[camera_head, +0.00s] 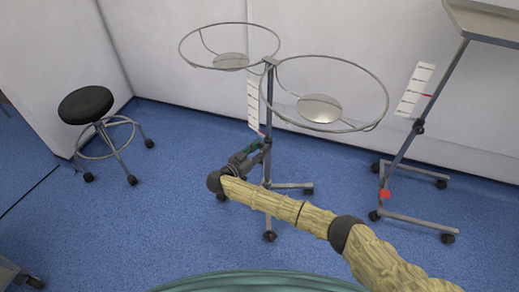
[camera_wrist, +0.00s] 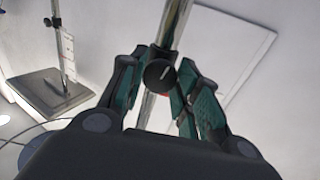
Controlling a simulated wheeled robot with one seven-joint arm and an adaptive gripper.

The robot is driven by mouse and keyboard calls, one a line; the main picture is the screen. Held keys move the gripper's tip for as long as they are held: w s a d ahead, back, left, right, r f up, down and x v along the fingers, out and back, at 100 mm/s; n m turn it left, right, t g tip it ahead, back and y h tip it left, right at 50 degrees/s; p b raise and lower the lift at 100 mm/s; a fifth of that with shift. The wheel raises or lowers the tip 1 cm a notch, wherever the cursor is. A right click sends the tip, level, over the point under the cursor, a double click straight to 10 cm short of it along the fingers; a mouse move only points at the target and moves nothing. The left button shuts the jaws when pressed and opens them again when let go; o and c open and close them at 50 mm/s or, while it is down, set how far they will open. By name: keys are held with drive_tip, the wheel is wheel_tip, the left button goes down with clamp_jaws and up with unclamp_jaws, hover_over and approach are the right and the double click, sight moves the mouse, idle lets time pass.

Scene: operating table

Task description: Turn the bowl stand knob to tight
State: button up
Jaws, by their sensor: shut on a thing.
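The bowl stand (camera_head: 268,100) is a metal pole on a wheeled base with two wire rings at its top. Its pole (camera_wrist: 172,25) runs up through the wrist view. The knob (camera_wrist: 159,76) is round and black with a pale line mark slanting up to the right. My gripper (camera_wrist: 159,88) has its green-padded fingers on either side of the knob and is shut on it. In the head view my gripper (camera_head: 258,150) meets the pole at mid height, and the knob is hidden there by the fingers.
A black-seated stool (camera_head: 86,103) stands at the left. White label strips hang by both poles.

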drive_tip(key=shift+r+m+p, duration=0.35)
drive_tip(key=shift+m+p, duration=0.35)
drive_tip(key=shift+p, duration=0.7)
drive_tip(key=shift+m+p, duration=0.6)
drive_tip(key=shift+p, duration=0.15)
drive_tip(key=shift+f+m+p, duration=0.25)
drive_tip(key=shift+m+p, duration=0.3)
drive_tip(key=shift+m, duration=0.45)
drive_tip(key=shift+s+f+m+b, duration=0.15)
drive_tip(key=shift+m+b, duration=0.7)
drive_tip(key=shift+m, duration=6.35)
drive_tip(key=shift+w+f+m+b, duration=0.1)
drive_tip(key=shift+m+b, duration=0.7)
drive_tip(key=shift+m, duration=6.4)
